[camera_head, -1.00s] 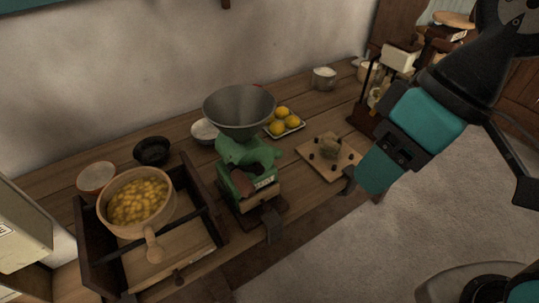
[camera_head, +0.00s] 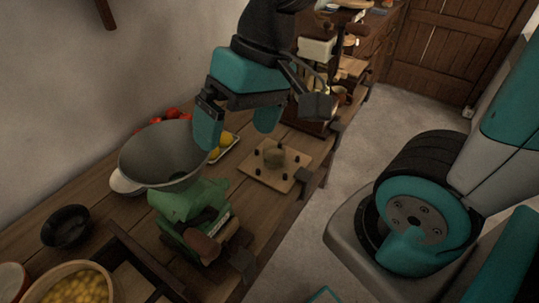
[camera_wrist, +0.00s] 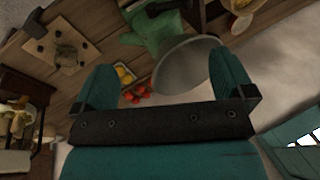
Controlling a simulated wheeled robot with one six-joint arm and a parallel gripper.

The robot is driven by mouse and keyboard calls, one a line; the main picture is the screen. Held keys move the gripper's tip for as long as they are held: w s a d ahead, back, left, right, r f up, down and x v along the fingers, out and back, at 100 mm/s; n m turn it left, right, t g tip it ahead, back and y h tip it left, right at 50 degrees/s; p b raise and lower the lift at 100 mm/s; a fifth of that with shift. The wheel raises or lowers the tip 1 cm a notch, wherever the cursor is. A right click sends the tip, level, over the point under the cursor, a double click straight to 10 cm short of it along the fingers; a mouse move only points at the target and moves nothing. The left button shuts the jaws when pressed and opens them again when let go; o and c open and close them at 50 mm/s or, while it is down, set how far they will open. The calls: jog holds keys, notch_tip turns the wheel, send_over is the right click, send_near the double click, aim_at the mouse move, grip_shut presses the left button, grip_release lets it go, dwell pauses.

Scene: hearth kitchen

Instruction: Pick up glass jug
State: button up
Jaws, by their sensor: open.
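I cannot make out a glass jug for certain in either current view. My gripper (camera_head: 237,134) is open and empty, above the table near the wall. In the head view its fingers hang beside the grey bowl of the green scale and over the lemons. In the wrist view the gripper (camera_wrist: 163,68) shows its two teal fingers spread wide with nothing held between them. The arm hides part of the table behind it, where a small pale vessel stood by the wall in the earlier head view.
A green scale (camera_head: 188,201) with a wide grey bowl (camera_head: 160,155) stands close to the gripper. Lemons (camera_head: 225,138), red fruit (camera_head: 172,113) and a wooden board (camera_head: 290,172) lie nearby. A dark bowl (camera_head: 66,227) is at left. Open floor (camera_head: 340,200) lies right of the table.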

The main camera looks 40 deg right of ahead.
jog(key=w+d+f+m+t+b, duration=0.1)
jog(key=w+d+f+m+b, duration=0.2)
jog(key=w+d+f+m, duration=0.4)
jog(key=w+d+f+m+t+b, duration=0.1)
jog(key=w+d+f+m+b, duration=0.2)
jog(key=d+m, duration=0.8)
jog(key=w+d+f+m+t+b, duration=0.1)
jog(key=w+d+f+m+b, duration=0.25)
jog(key=d+f+m, duration=0.5)
jog(key=m+h, duration=0.1)
jog(key=m, duration=0.1)
send_near(274, 152)
jog(key=a, duration=0.3)
jog(key=shift+s+x, duration=0.2)
jog(key=shift+x, duration=0.85)
jog(key=shift+s+x, duration=0.2)
jog(key=shift+x, duration=0.8)
jog(key=shift+s+x, duration=0.15)
jog(key=shift+x, duration=0.9)
jog(key=shift+f, duration=0.15)
jog(key=shift+c, duration=0.4)
jog(key=c, duration=1)
